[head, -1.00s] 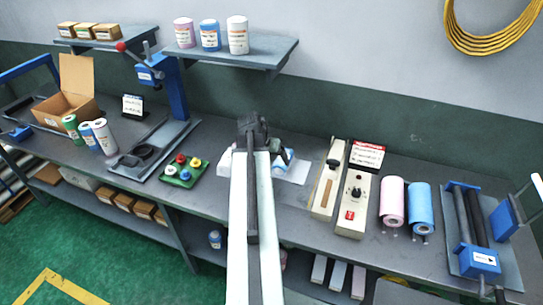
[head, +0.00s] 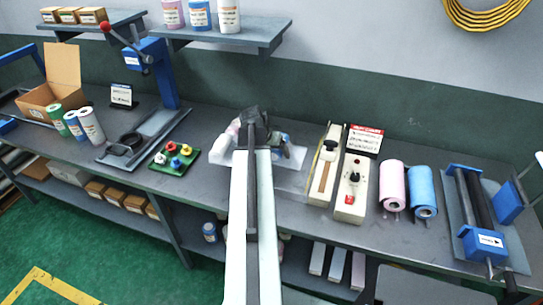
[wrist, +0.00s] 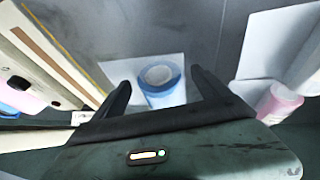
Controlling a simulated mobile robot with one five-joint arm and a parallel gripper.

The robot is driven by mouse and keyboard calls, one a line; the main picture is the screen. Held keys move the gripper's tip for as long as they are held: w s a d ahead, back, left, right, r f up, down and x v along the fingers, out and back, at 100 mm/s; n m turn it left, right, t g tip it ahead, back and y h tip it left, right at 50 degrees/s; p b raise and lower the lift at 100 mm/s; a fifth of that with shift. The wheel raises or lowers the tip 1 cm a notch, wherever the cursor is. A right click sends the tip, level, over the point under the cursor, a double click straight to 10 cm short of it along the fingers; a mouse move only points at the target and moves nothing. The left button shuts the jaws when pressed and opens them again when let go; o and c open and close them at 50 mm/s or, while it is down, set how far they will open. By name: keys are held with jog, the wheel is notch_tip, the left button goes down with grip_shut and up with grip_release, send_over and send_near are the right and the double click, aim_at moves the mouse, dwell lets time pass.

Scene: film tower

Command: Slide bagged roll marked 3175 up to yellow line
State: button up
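A blue-and-white roll (wrist: 163,86) stands in the wrist view with a pale flat sheet or bag (wrist: 118,71) beside it. No number can be read on it. In the head view it is partly hidden behind my gripper (head: 254,122), with its blue part (head: 284,138) to the right and clear film (head: 287,181) in front. My gripper (wrist: 159,80) is open, with one finger on each side of the roll in the wrist view; contact cannot be told. A yellow line (wrist: 62,42) runs along the near edge of the cream sealer (wrist: 38,48), to the left of the roll.
A pink roll (wrist: 281,104) with white film (wrist: 272,45) lies on the other side. In the head view the sealer (head: 325,168) and a control box (head: 351,190) stand to the right, then pink and blue rolls (head: 422,190). A green button board (head: 173,158) is left.

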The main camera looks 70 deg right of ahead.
jog(key=c, duration=1.7)
jog(key=shift+s+d, duration=0.15)
jog(key=shift+s, duration=2.8)
jog(key=shift+s+d, duration=0.15)
jog(key=shift+s, duration=2.8)
jog(key=shift+d, duration=0.1)
jog(key=shift+d, duration=0.2)
jog(key=o, duration=1.8)
jog(key=shift+o, duration=0.2)
